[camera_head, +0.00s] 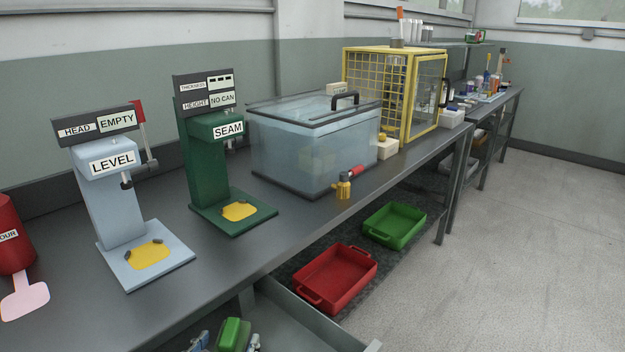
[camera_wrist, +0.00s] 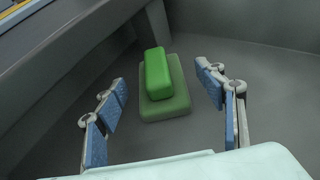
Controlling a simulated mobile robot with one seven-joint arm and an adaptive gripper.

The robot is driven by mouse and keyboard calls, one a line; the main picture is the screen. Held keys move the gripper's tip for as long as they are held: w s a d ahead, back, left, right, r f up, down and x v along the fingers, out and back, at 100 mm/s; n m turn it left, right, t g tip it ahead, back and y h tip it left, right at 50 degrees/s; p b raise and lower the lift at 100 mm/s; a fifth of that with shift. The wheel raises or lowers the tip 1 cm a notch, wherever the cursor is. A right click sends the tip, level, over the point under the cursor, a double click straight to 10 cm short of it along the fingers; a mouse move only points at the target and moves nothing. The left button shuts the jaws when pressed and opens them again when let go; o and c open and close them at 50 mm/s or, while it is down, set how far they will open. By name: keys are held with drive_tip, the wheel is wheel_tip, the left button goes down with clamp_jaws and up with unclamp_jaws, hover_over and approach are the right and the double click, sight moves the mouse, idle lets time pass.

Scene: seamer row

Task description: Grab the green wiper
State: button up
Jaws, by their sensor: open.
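The green wiper (camera_wrist: 165,97) is a block with a brighter green, narrower bar on top of a duller green base. In the wrist view it lies on a grey surface between and beyond my gripper's fingers. My gripper (camera_wrist: 168,95) is open, with blue-padded fingers on the left and right of the wiper, apart from it. In the head view the green wiper (camera_head: 234,334) shows at the bottom edge, inside an open grey drawer (camera_head: 318,325). Parts of my gripper seem to show beside it there, cut off by the frame.
Grey drawer walls stand near the wiper in the wrist view. The bench (camera_head: 290,225) above holds a LEVEL stand (camera_head: 115,205), a green SEAM stand (camera_head: 207,165) and a clear tank (camera_head: 310,150). Red (camera_head: 335,278) and green trays (camera_head: 395,226) lie below.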

sight(232, 336)
drive_tip(key=shift+b+x, duration=0.4)
drive_tip(key=shift+x, duration=1.15)
drive_tip(key=shift+c, duration=0.2)
drive_tip(key=c, duration=1.1)
drive_tip(key=shift+r, duration=0.1)
